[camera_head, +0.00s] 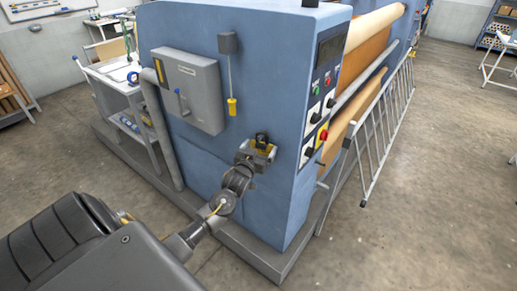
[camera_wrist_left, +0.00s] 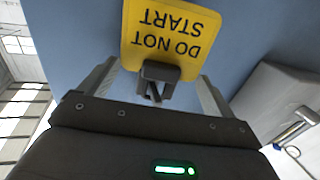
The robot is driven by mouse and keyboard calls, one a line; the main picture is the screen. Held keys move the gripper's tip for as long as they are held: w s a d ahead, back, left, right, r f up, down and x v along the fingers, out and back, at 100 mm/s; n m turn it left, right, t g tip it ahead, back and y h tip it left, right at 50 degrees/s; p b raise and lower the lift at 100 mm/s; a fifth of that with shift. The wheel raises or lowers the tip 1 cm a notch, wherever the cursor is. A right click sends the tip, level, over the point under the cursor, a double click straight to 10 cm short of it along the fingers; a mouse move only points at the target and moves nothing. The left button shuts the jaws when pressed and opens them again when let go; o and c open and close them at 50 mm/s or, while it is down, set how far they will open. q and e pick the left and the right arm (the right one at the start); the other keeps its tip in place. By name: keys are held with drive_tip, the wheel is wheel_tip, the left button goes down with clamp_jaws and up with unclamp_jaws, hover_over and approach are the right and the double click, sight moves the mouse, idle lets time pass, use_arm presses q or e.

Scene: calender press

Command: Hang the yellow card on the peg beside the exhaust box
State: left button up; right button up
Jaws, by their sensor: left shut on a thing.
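My left gripper (camera_head: 258,152) is in front of the blue machine's face, right of and below the grey exhaust box (camera_head: 190,90). In the left wrist view, the yellow card (camera_wrist_left: 165,28) reads "DO NOT START", upside down. A black block (camera_wrist_left: 160,75) at the card's edge sits between my left fingers (camera_wrist_left: 157,85), which are shut on the card's holder. In the head view only a bit of yellow shows at the gripper. My right gripper is not in view.
The control panel (camera_head: 318,110) is on the machine's right edge. A metal guard rail (camera_head: 385,125) stands further right. A grey plinth (camera_head: 268,262) runs along the base.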

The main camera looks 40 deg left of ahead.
use_arm(q)
drive_tip(key=o, duration=0.7)
drive_tip(key=b+v, duration=0.2)
drive_tip(key=v, duration=0.8)
drive_tip(key=shift+s, duration=0.4)
drive_tip(key=shift+d, duration=0.15)
